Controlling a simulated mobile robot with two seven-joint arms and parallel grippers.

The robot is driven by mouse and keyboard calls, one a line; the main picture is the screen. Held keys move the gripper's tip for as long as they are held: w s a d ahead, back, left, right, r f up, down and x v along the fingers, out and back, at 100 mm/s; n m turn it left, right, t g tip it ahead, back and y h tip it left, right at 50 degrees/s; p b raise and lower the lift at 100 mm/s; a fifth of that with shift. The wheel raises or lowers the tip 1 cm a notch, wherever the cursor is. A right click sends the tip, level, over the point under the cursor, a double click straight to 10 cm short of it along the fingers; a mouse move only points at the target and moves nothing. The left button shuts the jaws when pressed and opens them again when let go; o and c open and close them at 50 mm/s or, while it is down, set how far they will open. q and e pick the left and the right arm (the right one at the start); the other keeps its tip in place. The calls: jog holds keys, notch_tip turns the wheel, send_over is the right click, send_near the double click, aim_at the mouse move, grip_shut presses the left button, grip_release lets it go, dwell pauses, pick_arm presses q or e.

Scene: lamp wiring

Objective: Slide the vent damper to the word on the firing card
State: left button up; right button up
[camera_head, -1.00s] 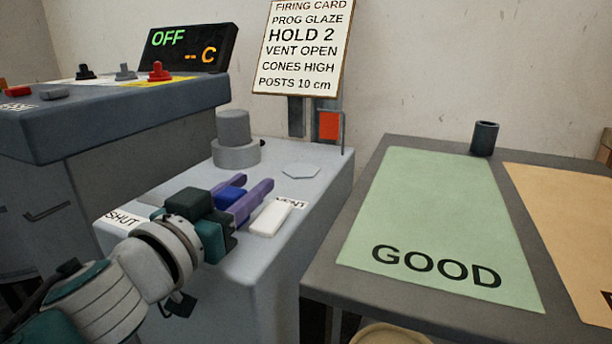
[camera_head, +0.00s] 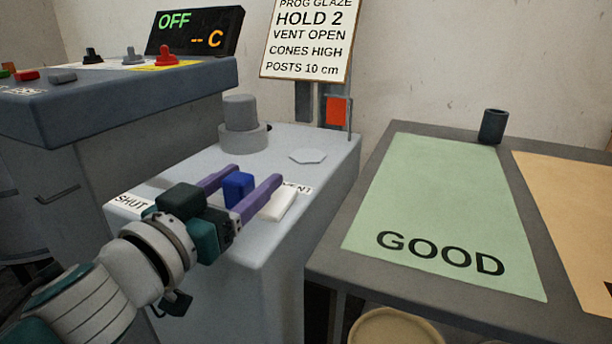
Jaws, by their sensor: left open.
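The firing card (camera_head: 308,38) on the back wall reads "VENT OPEN" on one line, and its top line is cut off. A blue block (camera_head: 238,188), which looks like the damper's handle, stands on the grey box top. A "SHUT" label (camera_head: 132,203) lies to its left and a "VENT" label (camera_head: 298,189) to its right. My left gripper (camera_head: 253,174) is open, with its purple fingers either side of the blue block and a gap showing. Its palm and fingers hide the surface around the block's foot. My right gripper is out of view.
A grey stepped cylinder (camera_head: 240,125) stands behind the fingers. A control panel (camera_head: 110,95) with switches rises at left. A table (camera_head: 372,205) with a green "GOOD" mat (camera_head: 440,195) is at right.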

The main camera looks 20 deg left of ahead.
aim_at(234, 191)
pick_arm(q)
jog(key=s, duration=0.7)
jog(key=shift+s+a+p, duration=0.25)
jog(key=shift+a+p, duration=0.05)
jog(key=shift+p, duration=0.05)
jog(key=s+a+r+n+g+y+p, duration=0.2)
jog(key=a+r+g+y+p, duration=0.1)
jog(key=r+p, duration=0.45)
jog(key=s+a+r+n+g+y+p, duration=0.1)
jog(key=s+a+r+g+y+p, duration=0.15)
jog(key=r+p, duration=0.5)
jog(key=s+d+r+m+g+h+p, duration=0.2)
jog(key=s+d+r+g+p, duration=0.25)
jog(key=s+p, duration=0.35)
jog(key=s+d+r+m+g+h+p, duration=0.2)
jog(key=s+d+r+g+p, duration=0.25)
jog(key=s+p, duration=0.25)
notch_tip(234, 191, up, 35)
jog(key=p, duration=3.5)
jog(key=shift+a+f+p, duration=0.2)
jog(key=shift+p, duration=0.2)
